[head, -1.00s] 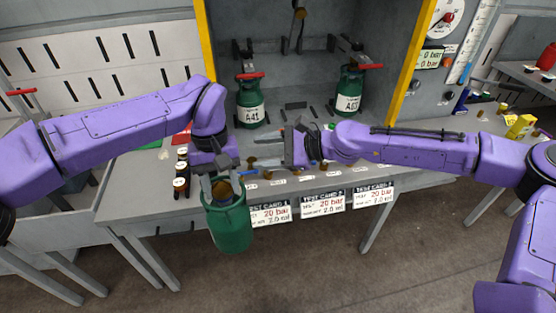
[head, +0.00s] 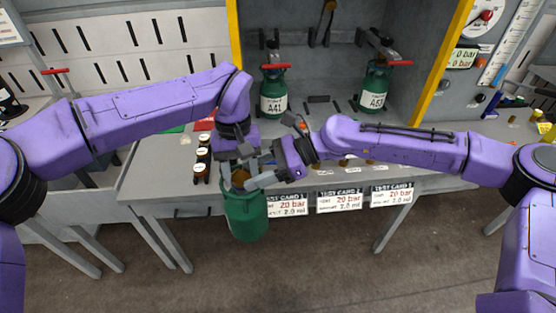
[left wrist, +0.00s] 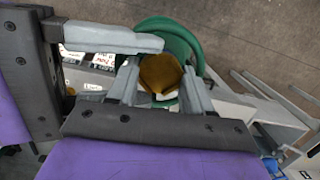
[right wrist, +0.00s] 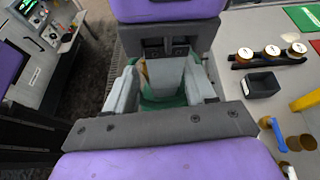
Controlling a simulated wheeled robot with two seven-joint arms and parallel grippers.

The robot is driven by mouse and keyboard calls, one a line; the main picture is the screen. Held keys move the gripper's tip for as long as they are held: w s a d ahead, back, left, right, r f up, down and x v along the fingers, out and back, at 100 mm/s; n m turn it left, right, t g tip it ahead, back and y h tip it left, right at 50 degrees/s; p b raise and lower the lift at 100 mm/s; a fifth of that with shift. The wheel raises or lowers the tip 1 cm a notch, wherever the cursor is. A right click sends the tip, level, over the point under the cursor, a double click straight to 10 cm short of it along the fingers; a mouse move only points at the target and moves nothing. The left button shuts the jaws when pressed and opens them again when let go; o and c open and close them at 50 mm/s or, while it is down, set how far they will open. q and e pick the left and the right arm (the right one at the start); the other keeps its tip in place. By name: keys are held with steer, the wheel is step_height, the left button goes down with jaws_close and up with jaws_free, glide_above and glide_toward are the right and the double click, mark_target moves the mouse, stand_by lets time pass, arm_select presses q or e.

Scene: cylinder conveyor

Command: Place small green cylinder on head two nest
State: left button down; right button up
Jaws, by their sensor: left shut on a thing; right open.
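A green cylinder (head: 245,215) with a brass valve (head: 240,178) hangs upright in front of the bench edge. My left gripper (head: 238,174) is shut on its brass top; the brass piece (left wrist: 160,74) shows between the fingers in the left wrist view. My right gripper (head: 260,165) is open close beside the valve, its fingers on either side of a left finger and part of the green collar (right wrist: 162,101) in the right wrist view. Whether it touches is unclear. Two other green cylinders, A41 (head: 273,92) and a second (head: 373,88), stand in the cabinet under test heads.
Test cards (head: 340,201) hang on the front edge. Yellow posts (head: 233,35) flank the cabinet. A gauge panel (head: 480,40) stands at right.

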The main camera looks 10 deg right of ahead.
arm_select(q)
steer(key=shift+d+r, duration=0.1)
steer(key=shift+r, duration=0.1)
arm_select(e)
steer(key=shift+a+f, duration=0.25)
steer(key=shift+a, duration=0.45)
